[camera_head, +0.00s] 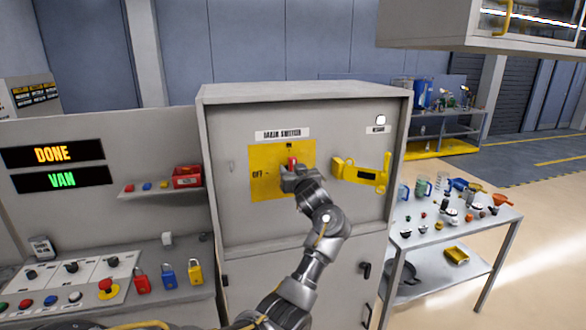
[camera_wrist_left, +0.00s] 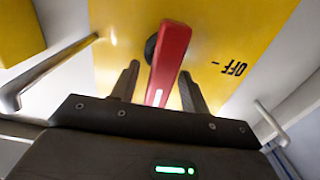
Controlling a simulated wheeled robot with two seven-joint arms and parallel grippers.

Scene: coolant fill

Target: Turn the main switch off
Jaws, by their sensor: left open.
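The main switch is a red lever (camera_head: 292,160) on a yellow plate (camera_head: 262,184) on the front of the grey cabinet. An OFF mark (camera_head: 258,174) is printed on the plate to the left of the lever. My left gripper (camera_head: 290,171) is at the lever and hides part of it. In the left wrist view the red lever (camera_wrist_left: 170,55) lies between the two open fingers of the left gripper (camera_wrist_left: 159,72), with its dark pivot beyond the fingertips. A small gap shows beside the lever; I cannot tell whether either finger touches it. My right gripper is not in view.
A yellow bracket (camera_head: 362,172) sticks out from the cabinet right of the plate. A red box (camera_head: 187,177) stands on a small shelf at left, above a console (camera_head: 85,270) with buttons and padlocks. A table (camera_head: 480,228) with containers stands at right.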

